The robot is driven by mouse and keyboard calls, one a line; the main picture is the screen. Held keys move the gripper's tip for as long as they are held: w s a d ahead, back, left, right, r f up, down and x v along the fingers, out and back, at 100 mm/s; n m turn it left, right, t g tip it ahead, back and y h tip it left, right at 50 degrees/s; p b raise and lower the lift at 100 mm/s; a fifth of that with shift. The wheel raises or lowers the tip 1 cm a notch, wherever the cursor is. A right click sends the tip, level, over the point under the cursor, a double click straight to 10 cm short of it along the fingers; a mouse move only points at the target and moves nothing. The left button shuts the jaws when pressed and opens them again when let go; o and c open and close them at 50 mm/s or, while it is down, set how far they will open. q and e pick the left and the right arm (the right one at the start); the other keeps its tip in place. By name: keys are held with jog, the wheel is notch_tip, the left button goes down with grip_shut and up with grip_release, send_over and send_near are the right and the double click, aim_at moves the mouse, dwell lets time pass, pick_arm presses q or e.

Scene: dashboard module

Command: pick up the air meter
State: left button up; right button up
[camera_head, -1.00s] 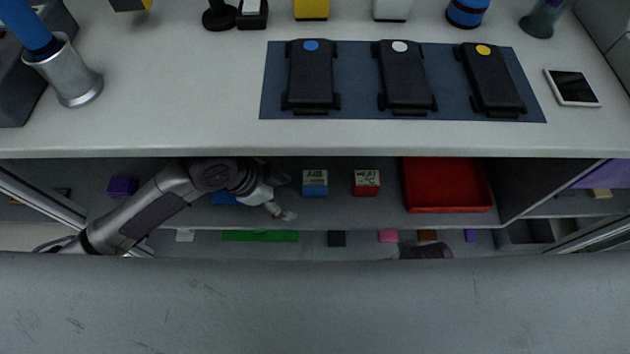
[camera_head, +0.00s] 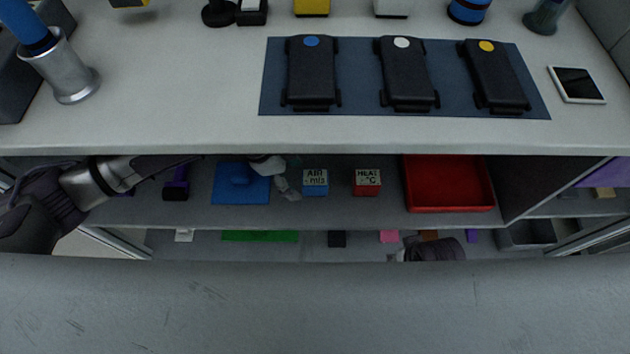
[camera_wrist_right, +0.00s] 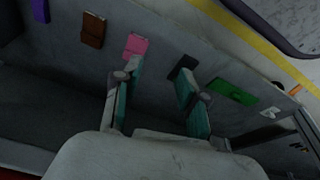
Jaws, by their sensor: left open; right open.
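The air meter (camera_head: 316,184) is a small blue box with a pale top label reading "AIR m/s". It stands upright on the shelf under the counter. My left gripper (camera_head: 290,188) is open just left of it, with a small gap seeming to lie between them; its fingers are small and partly in shadow. My right gripper (camera_wrist_right: 156,92) is open and empty in the right wrist view, above a lower surface with coloured pieces. In the head view part of my right arm shows low at the right, below the shelf.
A red heat meter (camera_head: 367,183) stands right of the air meter, then a red tray (camera_head: 449,208). A blue mat (camera_head: 226,192) and a dark purple object (camera_head: 176,185) lie to the left. The counter edge (camera_head: 330,150) overhangs the shelf.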

aim_at(311, 178)
pick_arm(q)
jog(key=d, duration=0.4)
jog(key=shift+f+b, duration=0.35)
jog(key=shift+b, duration=0.05)
jog(key=shift+x, duration=0.95)
jog(key=shift+f, duration=0.15)
jog(key=c, duration=1.3)
pick_arm(e)
jog(key=v, duration=0.4)
jog(key=shift+w+r, duration=0.3)
jog(key=shift+r, duration=0.05)
pick_arm(q)
jog(key=shift+c, duration=0.2)
